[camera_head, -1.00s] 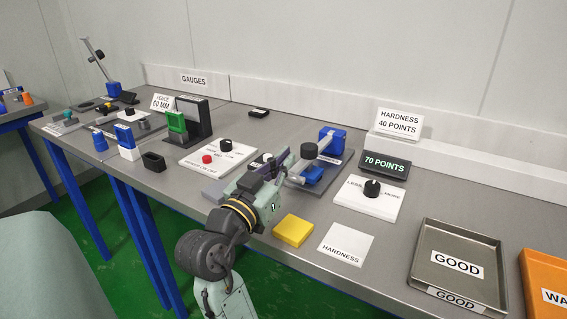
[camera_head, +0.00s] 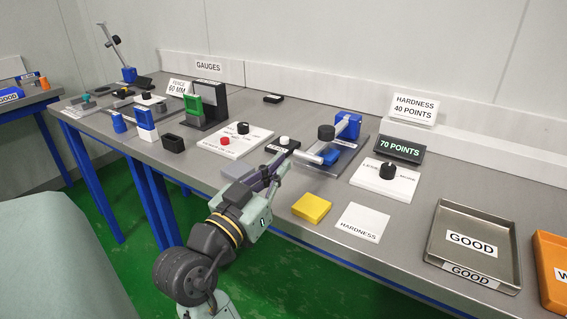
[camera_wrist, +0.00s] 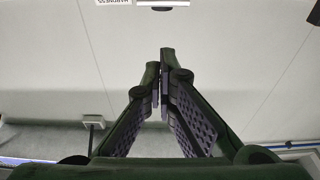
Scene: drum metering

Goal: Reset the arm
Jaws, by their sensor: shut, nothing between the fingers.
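My arm reaches up from the bottom of the head view over the front edge of the grey bench (camera_head: 225,178). My gripper (camera_head: 283,158) is shut and empty, raised in front of the blue and grey gauge (camera_head: 335,140). In the wrist view the fingertips (camera_wrist: 163,60) meet with nothing between them, with the pale wall (camera_wrist: 240,60) behind them. Whether the gripper touches anything on the bench cannot be told from the head view.
Near the arm are a white panel with a red button (camera_head: 224,140), a yellow block (camera_head: 311,208), a HARDNESS card (camera_head: 362,222) and a black-knob panel (camera_head: 386,180). The GOOD tray (camera_head: 470,225) and orange bin (camera_head: 552,270) stand at right. Green floor is open in front.

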